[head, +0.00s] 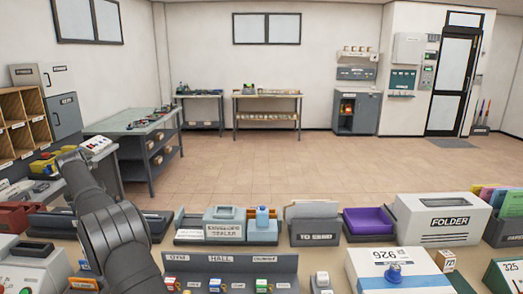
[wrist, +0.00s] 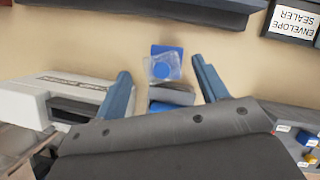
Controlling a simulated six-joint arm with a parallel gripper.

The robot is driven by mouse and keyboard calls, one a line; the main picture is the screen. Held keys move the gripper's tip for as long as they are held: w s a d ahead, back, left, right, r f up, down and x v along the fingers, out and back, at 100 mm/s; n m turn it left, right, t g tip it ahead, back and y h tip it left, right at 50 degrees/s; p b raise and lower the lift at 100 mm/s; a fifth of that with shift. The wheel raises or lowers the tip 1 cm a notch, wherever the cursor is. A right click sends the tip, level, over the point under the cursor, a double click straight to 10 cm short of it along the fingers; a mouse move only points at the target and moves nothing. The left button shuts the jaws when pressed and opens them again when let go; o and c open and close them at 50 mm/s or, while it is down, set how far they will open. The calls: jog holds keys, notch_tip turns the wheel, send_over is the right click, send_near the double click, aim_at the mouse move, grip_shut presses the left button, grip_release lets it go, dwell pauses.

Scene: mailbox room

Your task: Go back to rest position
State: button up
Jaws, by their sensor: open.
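My gripper (wrist: 161,65) shows in the wrist view with its two blue fingers spread apart. It is open and nothing is held between the fingers. My grey arm rises at the left of the head view, and the gripper itself cannot be made out there. Beyond the fingertips in the wrist view, a small blue item with a clear top (wrist: 165,64) sits on the beige table. A grey piece (wrist: 170,96) lies just below it, partly hidden by my gripper's body.
A white machine (wrist: 70,98) stands left of the fingers. The envelope sealer (head: 225,229), purple tray (head: 367,222), folder machine (head: 443,220) and key rack (head: 228,266) crowd the table. Open floor (head: 300,165) lies beyond.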

jog(key=shift+s+f, duration=0.1)
jog(key=shift+f, duration=1.5)
jog(key=v, duration=1.2)
jog(key=x, duration=1.2)
jog(key=shift+f, duration=0.35)
notch_tip(320, 180, up, 5)
jog(key=shift+f, duration=0.2)
jog(key=w+d+r, duration=0.3)
jog(key=d+r, duration=0.4)
jog(key=d, duration=0.5)
jog(key=shift+s+d+f+m+h, duration=0.35)
jog(key=shift+s+d+f+m, duration=0.7)
jog(key=shift+f, duration=2.45)
jog(key=shift+s+d+f+m+h, duration=0.55)
jog(key=shift+s+d+f, duration=0.85)
jog(key=shift+f, duration=2.15)
jog(key=shift+s+d+f+m+h, duration=0.2)
jog(key=shift+s+d+f+m, duration=1.05)
jog(key=shift+f, duration=2.25)
